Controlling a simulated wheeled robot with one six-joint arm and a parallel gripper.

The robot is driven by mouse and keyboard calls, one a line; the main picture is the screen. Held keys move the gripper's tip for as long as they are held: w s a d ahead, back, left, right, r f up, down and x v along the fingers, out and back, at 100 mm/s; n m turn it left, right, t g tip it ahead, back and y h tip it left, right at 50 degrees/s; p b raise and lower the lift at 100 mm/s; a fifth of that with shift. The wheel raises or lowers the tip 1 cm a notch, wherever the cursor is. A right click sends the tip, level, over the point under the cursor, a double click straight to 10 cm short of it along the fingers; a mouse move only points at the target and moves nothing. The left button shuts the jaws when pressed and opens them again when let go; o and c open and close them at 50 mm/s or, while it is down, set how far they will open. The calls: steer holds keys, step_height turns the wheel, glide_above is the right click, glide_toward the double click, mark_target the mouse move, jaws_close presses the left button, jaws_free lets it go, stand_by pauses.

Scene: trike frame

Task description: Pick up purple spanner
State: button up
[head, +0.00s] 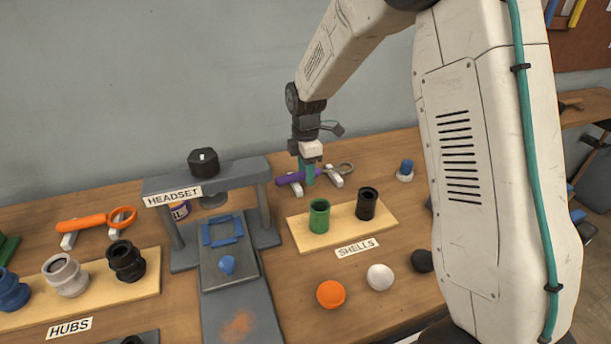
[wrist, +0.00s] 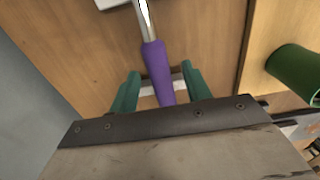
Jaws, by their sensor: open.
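The purple spanner (head: 290,178) rests on white supports at the back of the bench, right of the headset stand, its metal ring end to the right. In the wrist view its purple handle (wrist: 158,70) runs between the green fingers of my gripper (wrist: 155,90), with a finger on each side and gaps visible. My gripper (head: 306,175) points down over the handle in the head view and is open.
A wooden shells board (head: 295,232) with a green shell (head: 319,216) and a black shell (head: 367,204) stands in front of the spanner. The grey headset stand (head: 265,205) is close on the left. An orange spanner (head: 85,222) lies far left. A blue-topped peg (head: 406,168) stands right.

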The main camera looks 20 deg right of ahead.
steer(key=shift+f, duration=0.1)
jaws_close()
